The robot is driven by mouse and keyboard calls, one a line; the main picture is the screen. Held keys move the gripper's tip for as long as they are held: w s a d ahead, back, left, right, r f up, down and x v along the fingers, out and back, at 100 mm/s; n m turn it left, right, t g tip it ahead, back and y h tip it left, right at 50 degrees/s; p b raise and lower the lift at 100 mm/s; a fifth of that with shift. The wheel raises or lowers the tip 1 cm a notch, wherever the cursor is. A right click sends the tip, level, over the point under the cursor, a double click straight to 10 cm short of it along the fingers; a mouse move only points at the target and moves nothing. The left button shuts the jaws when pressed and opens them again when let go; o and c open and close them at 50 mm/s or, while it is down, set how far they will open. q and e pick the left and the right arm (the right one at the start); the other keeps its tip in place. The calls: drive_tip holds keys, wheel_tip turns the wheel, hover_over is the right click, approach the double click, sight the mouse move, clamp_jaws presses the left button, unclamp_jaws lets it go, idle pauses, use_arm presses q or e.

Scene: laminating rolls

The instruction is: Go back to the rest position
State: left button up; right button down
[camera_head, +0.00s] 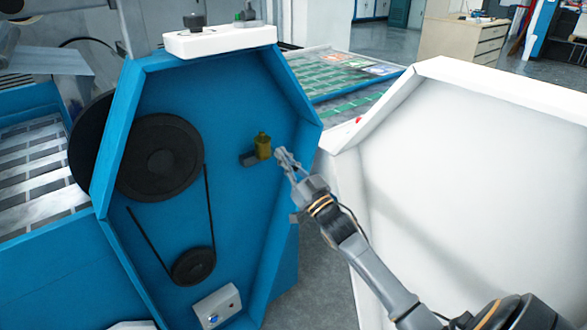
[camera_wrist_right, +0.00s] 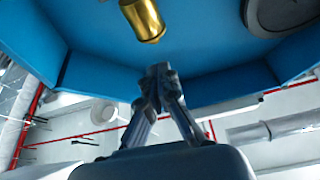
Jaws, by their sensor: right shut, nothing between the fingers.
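My right gripper (camera_head: 286,160) reaches in from the lower right in the head view. Its fingers are shut with nothing between them. The fingertips are a little to the right of a small yellow-brass cylinder (camera_head: 263,146) on the blue machine panel (camera_head: 232,105), apart from it in the picture. In the right wrist view the shut fingers (camera_wrist_right: 158,82) show in the middle, with the brass cylinder (camera_wrist_right: 143,18) at the top. My left gripper is not in view.
An open white door or cover (camera_head: 470,190) stands at the right, close to my right arm. Two black pulleys (camera_head: 160,157) (camera_head: 193,266) with a belt sit on the panel. A grey box (camera_head: 217,306) is low on it. Grey floor (camera_head: 310,265) shows between panel and cover.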

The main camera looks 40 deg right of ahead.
drive_tip(key=shift+v, duration=2.05)
wheel_tip(320, 180, down, 25)
drive_tip(key=s+m+g+h+p, duration=0.1)
drive_tip(key=s+g+h+p, duration=0.1)
drive_tip(key=g, duration=0.5)
drive_tip(key=s+a+f+g, duration=0.2)
drive_tip(key=s+f, duration=0.3)
drive_tip(key=f, duration=0.3)
drive_tip(key=s+a+f+g, duration=0.1)
drive_tip(key=s+f+g, duration=0.1)
drive_tip(key=s+f, duration=0.5)
drive_tip(key=s+a+f+n+g+p, duration=0.1)
drive_tip(key=s+a+f+g, duration=0.1)
drive_tip(key=s+f, duration=0.45)
drive_tip(key=s+a+f+n+g+p, duration=0.1)
drive_tip(key=s+a+f+g, duration=0.2)
drive_tip(key=s+f, duration=0.35)
drive_tip(key=s+a+f+g, duration=0.2)
drive_tip(key=s+f, duration=0.1)
drive_tip(key=s, duration=0.4)
drive_tip(key=s+a+f+n+g, duration=0.1)
drive_tip(key=s+a+f+g, duration=0.1)
drive_tip(key=s, duration=0.6)
drive_tip(key=s+a+f+g, duration=0.1)
drive_tip(key=s+a+f, duration=0.1)
drive_tip(key=s, duration=0.5)
drive_tip(key=shift+s+a+f+n+g+y+p, duration=0.3)
drive_tip(key=shift+s+f+g+y, duration=0.1)
drive_tip(key=shift+f, duration=0.5)
